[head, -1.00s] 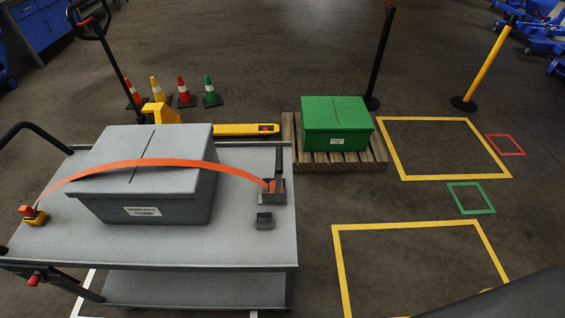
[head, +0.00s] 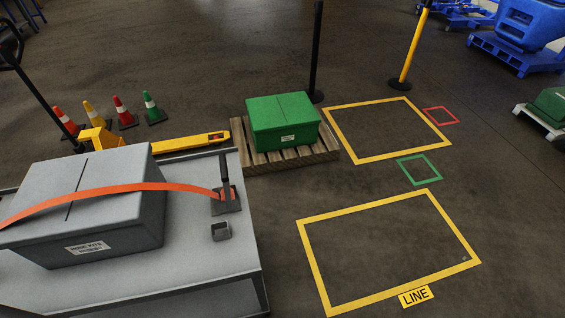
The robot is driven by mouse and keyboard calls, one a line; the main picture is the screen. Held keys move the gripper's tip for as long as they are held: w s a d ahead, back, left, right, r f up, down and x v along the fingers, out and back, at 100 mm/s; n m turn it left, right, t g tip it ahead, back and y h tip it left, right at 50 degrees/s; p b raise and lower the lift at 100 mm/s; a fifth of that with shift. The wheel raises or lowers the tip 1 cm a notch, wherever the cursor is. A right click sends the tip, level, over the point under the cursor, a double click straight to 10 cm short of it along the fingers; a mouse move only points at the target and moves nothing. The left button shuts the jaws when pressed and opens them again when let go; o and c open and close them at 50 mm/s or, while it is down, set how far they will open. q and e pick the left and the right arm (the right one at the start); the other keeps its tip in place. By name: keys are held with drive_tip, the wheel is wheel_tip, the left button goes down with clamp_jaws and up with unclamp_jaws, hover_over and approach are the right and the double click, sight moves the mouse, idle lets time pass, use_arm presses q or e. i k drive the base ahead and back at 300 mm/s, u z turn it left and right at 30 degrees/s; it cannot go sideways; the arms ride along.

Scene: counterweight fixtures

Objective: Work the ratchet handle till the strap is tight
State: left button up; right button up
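An orange strap (head: 128,188) arches over a grey lidded box (head: 105,235) on a grey cart (head: 190,268). The strap bows up in a loose curve. Its right end runs into the ratchet (head: 226,201), a grey base with a dark upright handle (head: 224,169) near the cart's right edge. The strap's left end is cut off by the frame. A small grey open block (head: 221,231) sits just in front of the ratchet. Neither of my grippers shows in the head view.
A green box (head: 284,127) rests on a wooden pallet (head: 322,152) behind the cart. A yellow pallet jack (head: 180,143) and several cones (head: 122,113) stand at the back left. Black (head: 316,60) and yellow (head: 412,50) posts stand behind. The floor inside the yellow outline (head: 313,262) is clear.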

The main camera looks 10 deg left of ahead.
sight(224, 164)
drive_tip(key=z, duration=0.5)
drive_tip(key=k, duration=1.1)
drive_tip(key=u, duration=1.85)
drive_tip(key=i, duration=0.5)
drive_tip(key=z, duration=0.05)
